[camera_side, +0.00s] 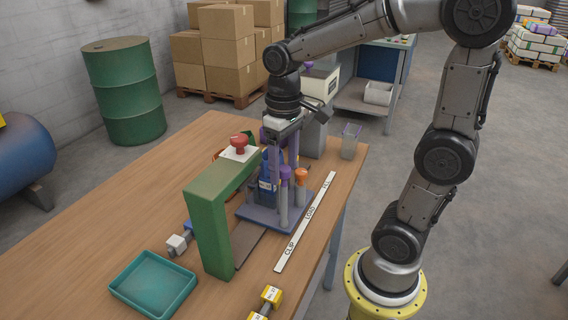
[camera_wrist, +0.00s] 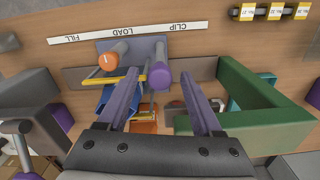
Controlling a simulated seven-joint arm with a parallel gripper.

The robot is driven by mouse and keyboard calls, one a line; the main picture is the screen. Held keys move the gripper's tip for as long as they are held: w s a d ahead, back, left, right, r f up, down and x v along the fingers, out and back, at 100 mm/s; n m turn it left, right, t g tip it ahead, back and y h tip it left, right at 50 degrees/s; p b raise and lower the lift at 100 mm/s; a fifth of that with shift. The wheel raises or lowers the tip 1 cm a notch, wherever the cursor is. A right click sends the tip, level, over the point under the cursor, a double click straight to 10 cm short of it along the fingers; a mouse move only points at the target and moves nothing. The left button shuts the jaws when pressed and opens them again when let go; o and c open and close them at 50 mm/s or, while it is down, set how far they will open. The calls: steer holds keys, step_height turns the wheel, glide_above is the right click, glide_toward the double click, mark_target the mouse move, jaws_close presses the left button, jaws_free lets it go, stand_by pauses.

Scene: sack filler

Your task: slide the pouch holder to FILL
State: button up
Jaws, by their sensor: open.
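The pouch holder (camera_side: 262,217) is a blue-grey plate with a purple-topped post (camera_side: 285,174) and an orange-topped post (camera_side: 301,174). It stands beside LOAD on the white label strip (camera_side: 320,194); its plate also shows in the wrist view (camera_wrist: 135,46). A blue pouch (camera_side: 267,184) stands on the holder, partly hidden by my fingers. FILL (camera_wrist: 81,38) is at the strip's far end in the side view. My gripper (camera_wrist: 161,77) is open above the holder. In the wrist view, the purple top (camera_wrist: 160,75) appears between its fingers; contact cannot be told.

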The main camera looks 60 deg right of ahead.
jaws_close()
stand_by(1.3)
